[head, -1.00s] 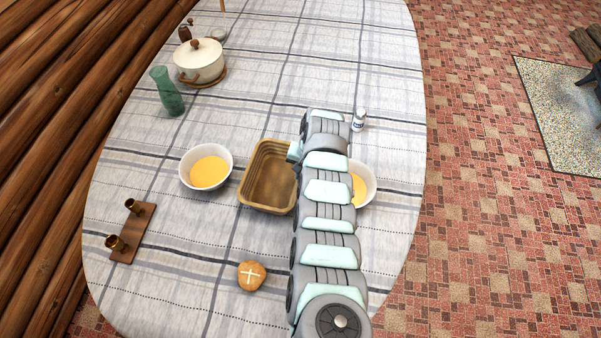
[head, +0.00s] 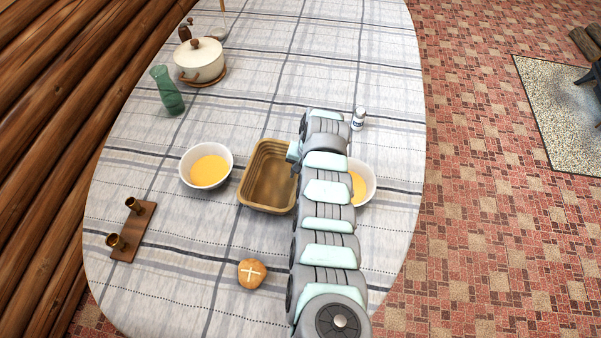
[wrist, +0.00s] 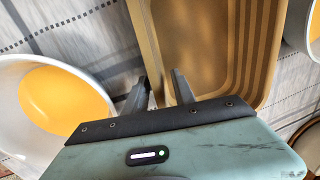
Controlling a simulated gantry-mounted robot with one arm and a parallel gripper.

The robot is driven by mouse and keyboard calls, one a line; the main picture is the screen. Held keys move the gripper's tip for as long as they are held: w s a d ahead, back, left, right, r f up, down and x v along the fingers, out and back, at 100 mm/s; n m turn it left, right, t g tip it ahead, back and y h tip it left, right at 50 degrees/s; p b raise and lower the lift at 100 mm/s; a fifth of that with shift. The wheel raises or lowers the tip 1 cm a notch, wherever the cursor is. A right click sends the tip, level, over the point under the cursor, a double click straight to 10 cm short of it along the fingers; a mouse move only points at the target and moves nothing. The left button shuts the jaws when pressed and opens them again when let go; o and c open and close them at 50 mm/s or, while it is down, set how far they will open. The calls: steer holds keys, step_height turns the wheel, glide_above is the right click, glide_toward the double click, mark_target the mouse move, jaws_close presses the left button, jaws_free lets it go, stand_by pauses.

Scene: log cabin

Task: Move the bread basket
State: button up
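The bread basket (head: 270,200) is a tan, ribbed rectangular tray, empty inside, standing on the cloth-covered table between two white bowls. It also shows in the wrist view (wrist: 205,45). My gripper (wrist: 160,80) is at the basket's right side in the head view. In the wrist view its two fingers sit around the basket's near side wall, one outside and one inside. A gap shows between the fingers with the rim in it; whether they press on the wall is unclear. In the head view my arm hides the fingertips and part of the basket's right edge.
A bowl of yellow soup (head: 206,166) stands close left of the basket; another (head: 362,182) is partly behind my arm. A bread roll (head: 252,273) lies in front. A candle holder (head: 128,230), green vase (head: 167,91), pot (head: 199,62) and small shaker (head: 358,119) stand around.

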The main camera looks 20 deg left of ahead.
step_height(320, 180, up, 11)
steer(key=d+p, duration=0.1)
steer(key=d, duration=0.1)
steer(key=shift+f, duration=0.2)
stand_by(0.6)
